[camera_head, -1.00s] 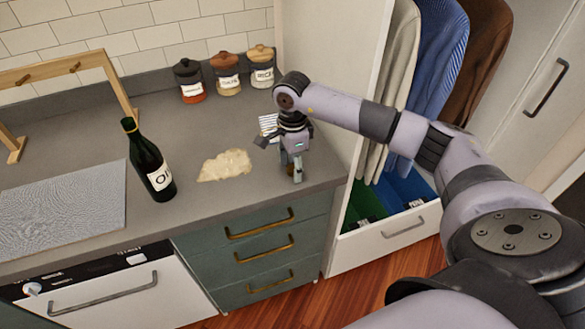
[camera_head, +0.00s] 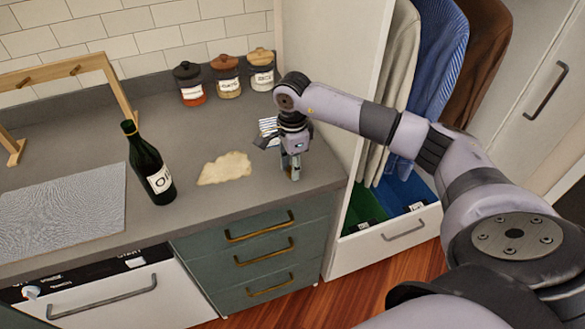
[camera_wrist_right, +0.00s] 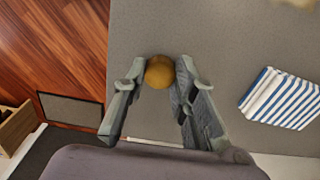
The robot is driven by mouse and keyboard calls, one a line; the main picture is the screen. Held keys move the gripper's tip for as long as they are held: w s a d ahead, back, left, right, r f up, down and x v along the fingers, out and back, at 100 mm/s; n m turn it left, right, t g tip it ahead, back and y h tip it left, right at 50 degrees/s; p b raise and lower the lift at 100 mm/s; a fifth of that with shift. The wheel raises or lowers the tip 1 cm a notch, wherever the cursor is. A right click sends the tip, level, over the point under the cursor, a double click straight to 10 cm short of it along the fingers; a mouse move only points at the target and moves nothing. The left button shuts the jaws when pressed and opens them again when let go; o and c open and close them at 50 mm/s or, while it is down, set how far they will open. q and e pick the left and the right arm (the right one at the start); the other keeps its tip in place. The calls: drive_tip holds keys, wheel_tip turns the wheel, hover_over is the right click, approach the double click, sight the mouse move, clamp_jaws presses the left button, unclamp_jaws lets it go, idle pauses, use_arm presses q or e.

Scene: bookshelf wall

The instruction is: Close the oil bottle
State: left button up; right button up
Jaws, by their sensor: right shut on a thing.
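The oil bottle (camera_head: 151,170) is dark green glass with a white label and stands upright on the counter, left of the middle in the head view. Its neck top looks brownish; I cannot tell whether it is open. My right gripper (camera_head: 292,174) points down near the counter's front right end, well to the right of the bottle. In the right wrist view, my right gripper (camera_wrist_right: 162,67) is shut on a round brown cork (camera_wrist_right: 160,73) between its fingertips. My left gripper is not in view.
A striped cloth (camera_wrist_right: 282,98) lies beside the right gripper. A beige spill-like patch (camera_head: 225,168) lies between bottle and gripper. Several lidded jars (camera_head: 227,76) stand at the back wall. A wooden rack (camera_head: 118,85) and grey mat (camera_head: 62,212) are at left; a tall wardrobe panel (camera_head: 330,90) rises at right.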

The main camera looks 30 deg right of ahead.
use_arm(q)
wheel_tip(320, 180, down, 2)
drive_tip(key=shift+b, duration=0.9)
use_arm(e)
wheel_tip(320, 180, up, 20)
drive_tip(key=shift+f, duration=0.25)
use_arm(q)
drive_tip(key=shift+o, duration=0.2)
